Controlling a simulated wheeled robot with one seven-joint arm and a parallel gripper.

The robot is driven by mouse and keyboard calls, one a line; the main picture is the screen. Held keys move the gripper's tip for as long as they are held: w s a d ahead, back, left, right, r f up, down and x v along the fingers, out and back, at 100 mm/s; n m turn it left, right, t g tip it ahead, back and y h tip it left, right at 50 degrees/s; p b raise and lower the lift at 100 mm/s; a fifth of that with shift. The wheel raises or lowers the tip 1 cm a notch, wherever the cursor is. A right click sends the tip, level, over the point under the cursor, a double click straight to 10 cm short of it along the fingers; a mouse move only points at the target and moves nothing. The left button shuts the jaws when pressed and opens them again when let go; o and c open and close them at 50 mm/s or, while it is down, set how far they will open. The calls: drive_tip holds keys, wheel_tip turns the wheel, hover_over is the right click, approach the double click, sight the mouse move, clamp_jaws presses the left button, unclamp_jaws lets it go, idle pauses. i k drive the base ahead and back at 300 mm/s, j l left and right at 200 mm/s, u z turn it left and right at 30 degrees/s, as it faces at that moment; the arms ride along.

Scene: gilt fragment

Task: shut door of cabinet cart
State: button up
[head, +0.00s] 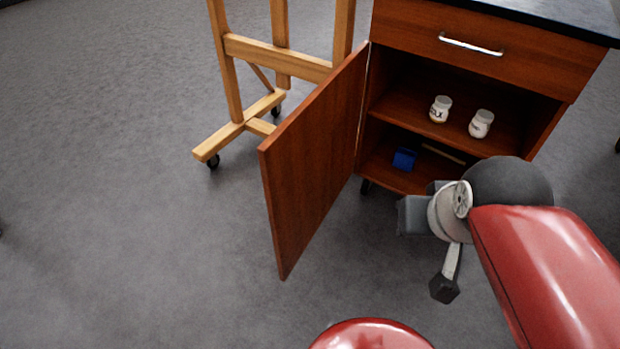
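The cabinet cart (405,28) stands at the upper right in the head view, with a reddish-brown wood body and a dark top. Its door (318,160) is hinged on the left side of the opening and stands wide open, swung out toward the viewer. My gripper (430,252) is in front of the cart's lower right, to the right of the door and apart from it, with bare floor between them. A dark-tipped finger points downward; the view does not show clearly how far apart the fingers are. Nothing is seen in its grasp.
Two white jars (440,109) (481,124) stand on the cart's shelf. A blue object (404,159) and a thin wooden stick (443,153) lie below. A wooden easel on casters (232,90) stands behind the door. The grey floor (130,230) at left is clear.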

sight(305, 163)
drive_tip(key=k+j+z, duration=0.2)
drive_tip(key=j, duration=0.2)
drive_tip(key=k+j+z, duration=0.2)
drive_tip(key=j, duration=0.2)
drive_tip(key=k+j+z, duration=0.15)
drive_tip(key=j, duration=0.25)
drive_tip(key=i+j+z, duration=0.15)
drive_tip(key=j, duration=0.3)
drive_tip(key=j+z, duration=0.15)
drive_tip(key=j, duration=0.3)
drive_tip(key=i+j+z, duration=0.15)
drive_tip(key=j, duration=0.35)
drive_tip(key=k+j, duration=0.1)
drive_tip(key=k, duration=0.4)
